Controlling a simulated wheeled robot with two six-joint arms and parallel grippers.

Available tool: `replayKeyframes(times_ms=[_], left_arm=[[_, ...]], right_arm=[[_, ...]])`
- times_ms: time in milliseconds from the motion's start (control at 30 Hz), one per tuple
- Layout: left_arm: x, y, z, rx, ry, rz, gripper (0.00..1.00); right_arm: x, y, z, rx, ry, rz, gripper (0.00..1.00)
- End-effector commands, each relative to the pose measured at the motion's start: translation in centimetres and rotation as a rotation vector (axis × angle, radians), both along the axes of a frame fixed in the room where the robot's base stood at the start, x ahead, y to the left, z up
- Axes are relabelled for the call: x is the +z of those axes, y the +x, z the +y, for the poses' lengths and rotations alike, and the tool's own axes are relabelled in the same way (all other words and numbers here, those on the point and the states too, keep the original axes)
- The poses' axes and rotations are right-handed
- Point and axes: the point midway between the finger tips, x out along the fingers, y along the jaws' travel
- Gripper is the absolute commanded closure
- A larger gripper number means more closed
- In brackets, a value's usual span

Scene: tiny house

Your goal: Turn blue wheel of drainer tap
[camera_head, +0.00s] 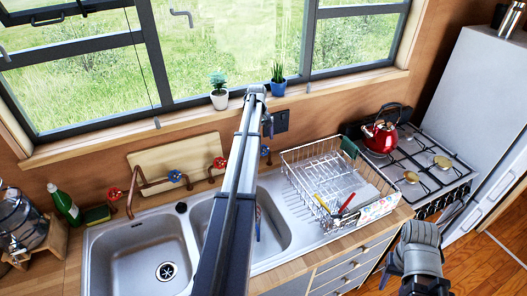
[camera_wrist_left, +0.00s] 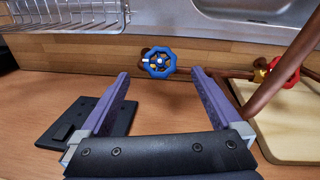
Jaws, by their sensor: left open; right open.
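The blue wheel (camera_head: 265,151) of the drainer-side tap sits low on the wall behind the right sink basin, partly beside my left arm. In the left wrist view the blue wheel (camera_wrist_left: 159,63) appears beyond and between the two purple fingers, with a gap to them. My left gripper (camera_head: 267,126) is open and empty, above this wheel near the wall. A copper pipe (camera_wrist_left: 275,100) and a red wheel (camera_wrist_left: 283,70) show at right in that view. My right gripper (camera_head: 425,284) is open, low at the right; its fingers are hard to make out.
Another blue wheel (camera_head: 174,176) and red wheels (camera_head: 219,163) are farther left, before a wooden board (camera_head: 170,158). A dish rack (camera_head: 322,172) stands right of the basin. A red kettle (camera_head: 380,136) is on the stove. A black wall plate (camera_wrist_left: 88,122) is near the left fingers.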

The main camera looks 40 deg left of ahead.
Motion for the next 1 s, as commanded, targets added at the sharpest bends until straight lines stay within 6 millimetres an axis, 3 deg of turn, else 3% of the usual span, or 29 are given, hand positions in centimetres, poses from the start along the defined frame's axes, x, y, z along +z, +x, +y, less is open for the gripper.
replayKeyframes(times_ms=[100, 400, 767, 1000], left_arm=[[-2.1, 0.2, -0.1, -0.001, 0.0, 0.0, 0.01], [-5.5, 0.5, -0.2, -0.001, 0.0, 0.0, 0.01], [-5.7, 0.5, -0.2, -0.001, 0.0, 0.0, 0.01], [-5.7, 0.5, -0.2, -0.001, 0.0, 0.0, 0.26]], right_arm=[[-2.1, 0.0, 0.0, 0.003, -0.001, 0.0, 0.5], [-5.5, 0.0, 0.0, 0.011, -0.002, 0.001, 0.5], [-5.7, 0.0, 0.0, 0.013, -0.003, 0.0, 0.5], [-5.7, 0.0, 0.0, 0.013, -0.002, 0.001, 0.5]])
